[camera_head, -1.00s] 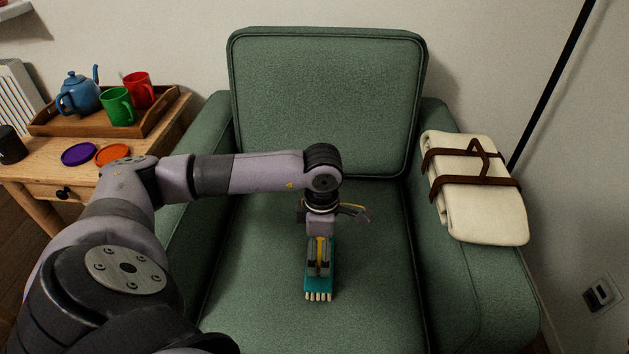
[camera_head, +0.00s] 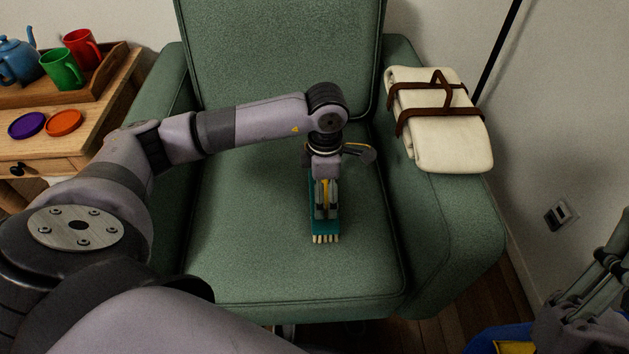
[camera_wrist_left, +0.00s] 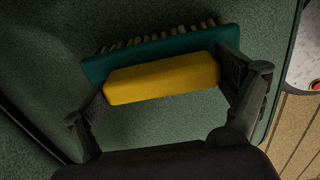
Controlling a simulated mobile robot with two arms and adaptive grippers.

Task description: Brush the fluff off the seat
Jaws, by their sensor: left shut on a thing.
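The seat (camera_head: 245,225) of a green armchair lies in the middle of the head view. My left gripper (camera_head: 326,208) points down at its right half, shut on a brush (camera_head: 318,228). The brush has a teal body, cream bristles and a yellow handle. In the left wrist view the yellow handle (camera_wrist_left: 162,78) lies between the fingers, with bristles along the far edge. The brush is at or just above the seat; contact cannot be told. I make out no fluff. My right gripper (camera_head: 612,262) shows partly at the right edge; its jaws are unclear.
Armrests flank the seat; a strapped cream blanket (camera_head: 435,145) lies on the right one. A wooden side table (camera_head: 50,150) at left holds a tray (camera_head: 95,88) with a teapot and mugs, plus two coasters. A blue and yellow thing (camera_head: 500,338) shows at bottom right.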

